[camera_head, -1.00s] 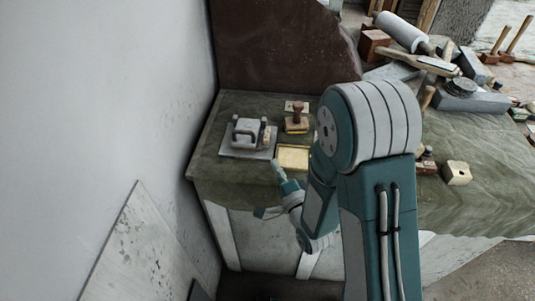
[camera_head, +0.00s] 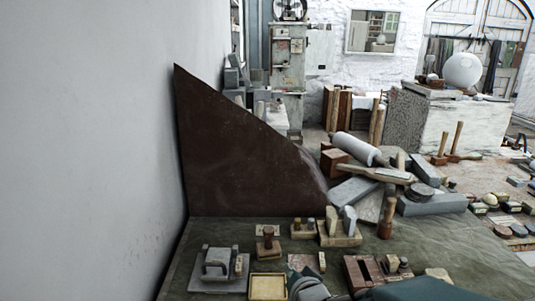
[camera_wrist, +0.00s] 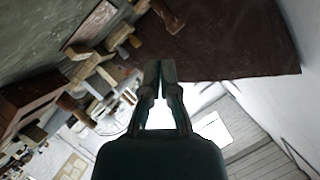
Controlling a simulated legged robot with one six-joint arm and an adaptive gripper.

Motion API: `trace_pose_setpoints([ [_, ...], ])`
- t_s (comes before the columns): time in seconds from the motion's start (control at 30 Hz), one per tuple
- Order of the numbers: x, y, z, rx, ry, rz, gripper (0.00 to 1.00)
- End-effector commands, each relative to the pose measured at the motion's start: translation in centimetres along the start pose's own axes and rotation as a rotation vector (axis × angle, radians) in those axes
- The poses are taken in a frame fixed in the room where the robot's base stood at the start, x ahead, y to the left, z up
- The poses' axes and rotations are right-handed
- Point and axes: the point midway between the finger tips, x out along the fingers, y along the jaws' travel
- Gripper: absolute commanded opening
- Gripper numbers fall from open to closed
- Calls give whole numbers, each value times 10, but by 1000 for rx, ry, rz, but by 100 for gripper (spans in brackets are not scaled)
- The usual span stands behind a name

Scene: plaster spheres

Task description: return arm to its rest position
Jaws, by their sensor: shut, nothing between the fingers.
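My gripper (camera_wrist: 160,70) shows in the wrist view with its two dark fingers together and nothing between them. It points at open space, with the dark brown slab (camera_wrist: 235,40) beyond the fingertips. In the head view only rounded grey and teal parts of my arm show at the bottom edge. I cannot make out the gripper there.
The green-covered bench (camera_head: 215,228) holds a grey float tool (camera_head: 218,265), a yellow tray (camera_head: 268,287) and several wooden stamps. The brown slab (camera_head: 245,160) stands behind, next to the white wall (camera_head: 90,150). A white sphere (camera_head: 462,70) sits farther back.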

Motion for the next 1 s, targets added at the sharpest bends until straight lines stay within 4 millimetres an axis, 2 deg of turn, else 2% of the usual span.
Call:
trace_pose_setpoints([
  [0.03,-11,1,-11,-39,-6,41,0],
  [0.1,-25,6,-20,-97,-33,104,0],
  [0.3,-77,19,-38,-244,-143,264,0],
  [0.5,-142,28,-42,-368,-294,380,0],
  [0.7,-209,33,-32,-471,-469,443,0],
  [0.83,-238,34,-24,-511,-551,454,0],
  [1.0,-249,35,-20,-526,-588,457,0],
])
